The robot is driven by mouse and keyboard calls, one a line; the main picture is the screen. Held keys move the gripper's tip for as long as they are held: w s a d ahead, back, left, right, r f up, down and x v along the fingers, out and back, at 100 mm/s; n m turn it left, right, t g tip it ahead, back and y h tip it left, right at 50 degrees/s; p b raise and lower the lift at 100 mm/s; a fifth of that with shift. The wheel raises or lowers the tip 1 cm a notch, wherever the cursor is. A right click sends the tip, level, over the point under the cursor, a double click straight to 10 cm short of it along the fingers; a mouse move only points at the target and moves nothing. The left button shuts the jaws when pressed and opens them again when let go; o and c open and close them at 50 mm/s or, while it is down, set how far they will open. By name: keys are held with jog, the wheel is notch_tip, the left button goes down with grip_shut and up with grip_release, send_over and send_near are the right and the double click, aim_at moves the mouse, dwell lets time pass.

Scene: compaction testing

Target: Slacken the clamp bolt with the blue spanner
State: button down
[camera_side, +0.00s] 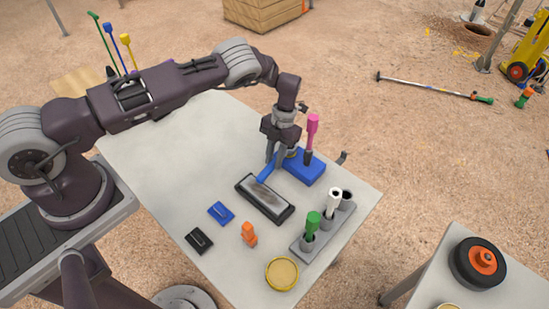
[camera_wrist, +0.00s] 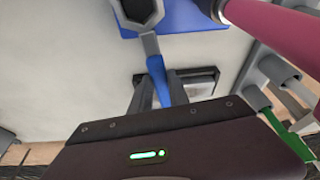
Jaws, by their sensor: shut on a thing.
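The blue spanner (camera_side: 266,172) has a blue handle and a grey head. My gripper (camera_side: 273,163) is shut on its handle, above the near edge of the blue block. In the wrist view the blue spanner (camera_wrist: 153,58) runs up from between my gripper's fingers (camera_wrist: 153,95). Its grey head is at the top edge, over the blue block (camera_wrist: 190,15), around or over a dark round part. I take that part to be the clamp bolt (camera_wrist: 138,10), but cannot tell if the head is seated on it. The blue block (camera_side: 312,173) also shows in the side view.
A pink-handled tool (camera_side: 312,128) stands upright by the blue block, close right of my gripper. A black-rimmed tray (camera_side: 247,198) lies in front. A grey rack (camera_side: 327,234) holds green and white-handled tools. The table's left part is clear.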

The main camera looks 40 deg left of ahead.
jog(key=shift+a+r, duration=0.1)
jog(key=shift+r, duration=0.75)
dwell(0.9)
jog(key=shift+r, duration=1)
dwell(1.1)
jog(key=c, duration=1.9)
grip_release()
grip_shut()
